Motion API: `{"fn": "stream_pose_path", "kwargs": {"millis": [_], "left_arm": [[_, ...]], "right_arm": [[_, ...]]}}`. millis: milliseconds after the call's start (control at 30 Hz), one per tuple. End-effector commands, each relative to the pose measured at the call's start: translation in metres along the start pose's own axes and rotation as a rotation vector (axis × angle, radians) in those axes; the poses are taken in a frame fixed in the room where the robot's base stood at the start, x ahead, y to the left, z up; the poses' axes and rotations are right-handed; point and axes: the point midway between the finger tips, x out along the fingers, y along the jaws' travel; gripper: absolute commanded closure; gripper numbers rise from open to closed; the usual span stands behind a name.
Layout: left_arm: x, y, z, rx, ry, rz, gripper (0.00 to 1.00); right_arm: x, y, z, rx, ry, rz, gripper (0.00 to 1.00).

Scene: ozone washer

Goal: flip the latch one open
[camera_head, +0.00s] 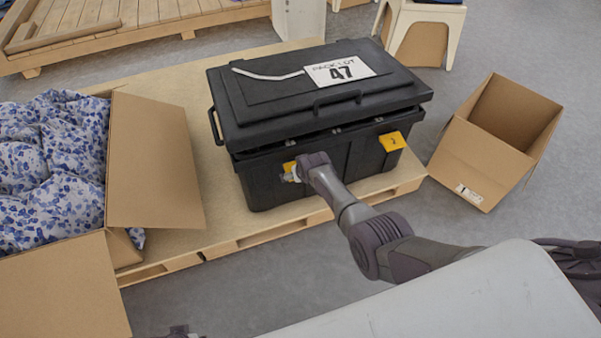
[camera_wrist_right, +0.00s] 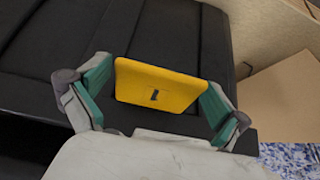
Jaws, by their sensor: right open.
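The black lidded case (camera_head: 300,115) stands on a pallet with its lid down. Yellow latch one (camera_wrist_right: 157,87), marked 1, is on its front; in the head view only a bit of it (camera_head: 289,167) shows beside my right gripper (camera_head: 294,175). In the wrist view my right gripper (camera_wrist_right: 156,78) is open, its teal pads on either side of the latch. The left pad is apart from it; I cannot tell if the right pad touches. Yellow latch two (camera_head: 392,141) is farther right on the front. A dark sliver at the head view's bottom edge may be my left gripper (camera_head: 180,331).
An open carton (camera_head: 155,165) with blue-patterned stuff (camera_head: 50,160) stands left of the case. An empty open carton (camera_head: 490,150) is on the floor at right. The pallet (camera_head: 240,232) edge runs in front of the case.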

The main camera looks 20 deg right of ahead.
Motion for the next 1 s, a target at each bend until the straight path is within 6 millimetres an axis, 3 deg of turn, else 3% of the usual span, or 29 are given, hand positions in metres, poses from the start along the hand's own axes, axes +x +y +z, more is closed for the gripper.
{"fn": "stream_pose_path", "kwargs": {"millis": [367, 1000], "left_arm": [[0.000, 0.000, 0.000, 0.000, 0.000, 0.000, 0.60], [0.000, 0.000, 0.000, 0.000, -0.001, 0.000, 0.60]], "right_arm": [[-0.025, 0.000, 0.000, 0.000, 0.002, 0.000, 0.00], [-0.110, 0.000, 0.000, -0.001, 0.001, 0.000, 0.00]]}}
